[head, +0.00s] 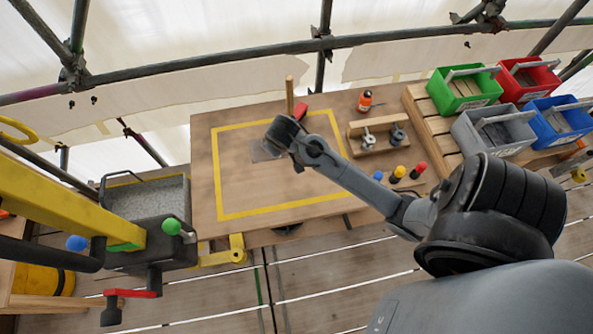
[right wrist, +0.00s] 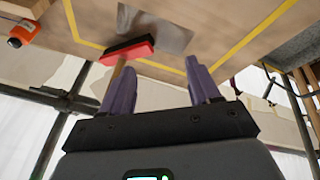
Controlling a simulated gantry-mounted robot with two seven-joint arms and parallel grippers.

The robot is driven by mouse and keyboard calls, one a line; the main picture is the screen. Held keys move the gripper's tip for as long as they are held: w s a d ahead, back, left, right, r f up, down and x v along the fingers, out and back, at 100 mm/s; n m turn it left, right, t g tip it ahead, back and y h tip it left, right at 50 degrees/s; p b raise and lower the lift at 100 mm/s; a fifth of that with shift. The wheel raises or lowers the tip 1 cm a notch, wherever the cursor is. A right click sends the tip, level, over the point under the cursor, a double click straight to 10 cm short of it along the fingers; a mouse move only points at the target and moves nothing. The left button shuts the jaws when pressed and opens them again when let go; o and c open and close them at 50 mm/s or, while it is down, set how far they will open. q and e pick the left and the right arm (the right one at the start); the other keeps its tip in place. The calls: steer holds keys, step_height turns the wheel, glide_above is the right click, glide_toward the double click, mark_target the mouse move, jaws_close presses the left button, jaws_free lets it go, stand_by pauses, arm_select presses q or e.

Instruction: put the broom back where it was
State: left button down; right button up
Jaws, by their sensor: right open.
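The broom shows in the head view as an upright wooden handle (head: 290,95) with a red head (head: 300,111) by the far edge of the yellow-outlined table area. In the right wrist view its red and black head (right wrist: 128,49) is ahead of the fingers, and its handle (right wrist: 117,84) runs down behind one finger. My right gripper (right wrist: 160,66) is open, with nothing clearly held between its fingers. In the head view its fingers are hidden behind the arm's end, just in front of the broom. My left gripper is not in view.
A grey plate (head: 262,151) lies on the table (head: 235,185). An orange bottle (head: 365,100), a wooden tool rack (head: 360,126) and several coloured-top pegs stand to the right. Coloured bins (head: 461,90) are further right. A grey tray (head: 150,195) and yellow beam (head: 60,205) are at left.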

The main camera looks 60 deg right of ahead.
steer(key=s+a+r+n+y, duration=0.1)
steer(key=s+a+n+y, duration=0.2)
steer(key=s+a, duration=1.3)
steer(key=shift+a+r+n+t+y, duration=0.3)
steer(key=shift+a+n, duration=0.7)
steer(key=shift+n, duration=0.2)
steer(key=shift+r, duration=0.1)
step_height(320, 180, up, 11)
steer(key=p, duration=1.1)
steer(key=shift+r+p, duration=0.2)
steer(key=shift+p, duration=0.1)
